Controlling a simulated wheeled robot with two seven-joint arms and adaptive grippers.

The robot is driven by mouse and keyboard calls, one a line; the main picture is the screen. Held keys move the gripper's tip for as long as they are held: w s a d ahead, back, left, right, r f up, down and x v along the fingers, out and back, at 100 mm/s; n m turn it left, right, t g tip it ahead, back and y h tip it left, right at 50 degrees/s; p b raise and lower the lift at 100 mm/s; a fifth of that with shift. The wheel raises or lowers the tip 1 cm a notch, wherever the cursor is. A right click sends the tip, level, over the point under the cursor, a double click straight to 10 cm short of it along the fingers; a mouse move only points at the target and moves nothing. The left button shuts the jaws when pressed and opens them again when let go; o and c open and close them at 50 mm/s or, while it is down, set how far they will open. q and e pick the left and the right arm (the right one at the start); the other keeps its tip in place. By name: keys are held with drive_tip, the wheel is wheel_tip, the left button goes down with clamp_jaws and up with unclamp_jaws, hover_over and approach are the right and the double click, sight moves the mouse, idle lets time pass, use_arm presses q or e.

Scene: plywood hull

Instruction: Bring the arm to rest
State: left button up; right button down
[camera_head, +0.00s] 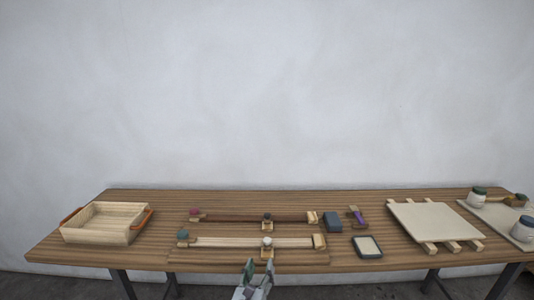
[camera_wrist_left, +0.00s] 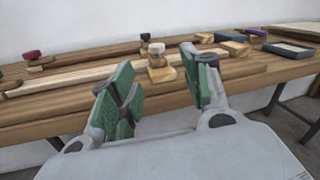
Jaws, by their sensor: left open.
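My left gripper (camera_head: 256,270) is at the bottom middle of the head view, in front of the table's near edge. It also shows in the left wrist view (camera_wrist_left: 160,95), with its two green-padded fingers spread apart and nothing between them. Beyond the fingers, a small wooden block with a pale knob (camera_wrist_left: 157,62) stands by a long light wood strip (camera_head: 225,242) on the table. The gripper appears apart from the table and the things on it. My right gripper is not in view.
The wooden table (camera_head: 345,203) stands against a pale wall. A wooden tray with orange handles (camera_head: 100,234) is at left. A dark wood strip (camera_head: 240,218), a dark blue block (camera_head: 333,222), a dark-framed pad (camera_head: 367,246), a pale board on slats (camera_head: 435,222) and jars (camera_head: 477,197) occupy the rest.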

use_arm(q)
drive_tip(key=w+a+f+n+g, duration=0.1)
drive_tip(key=a+f+n+g, duration=0.2)
drive_tip(key=f+n, duration=0.65)
drive_tip(key=w+a+f+n+g, duration=0.1)
drive_tip(key=a+f+n+g, duration=0.15)
drive_tip(key=f+n, duration=0.75)
drive_tip(key=s+a+f+n+g+y, duration=0.2)
drive_tip(key=s+a+f+n, duration=0.1)
drive_tip(key=a+f, duration=0.65)
drive_tip(key=s+a+f+n+g+y, duration=0.1)
drive_tip(key=s+a+f+n, duration=0.4)
drive_tip(key=f, duration=0.7)
drive_tip(key=s+a+f+n+g+y, duration=0.1)
drive_tip(key=s+a+f+n+g, duration=0.1)
drive_tip(key=s+a+f, duration=0.55)
drive_tip(key=s+a+f+n+g+y, duration=0.15)
drive_tip(key=s+a+f, duration=0.25)
drive_tip(key=s+f, duration=0.5)
drive_tip(key=s+f+n+g, duration=0.1)
drive_tip(key=s+f+g, duration=0.1)
drive_tip(key=s, duration=1)
drive_tip(key=s+d+f+n+g, duration=0.1)
drive_tip(key=s+f+g, duration=0.1)
drive_tip(key=s, duration=1)
drive_tip(key=shift+f+n, duration=0.35)
drive_tip(key=shift+n, duration=0.05)
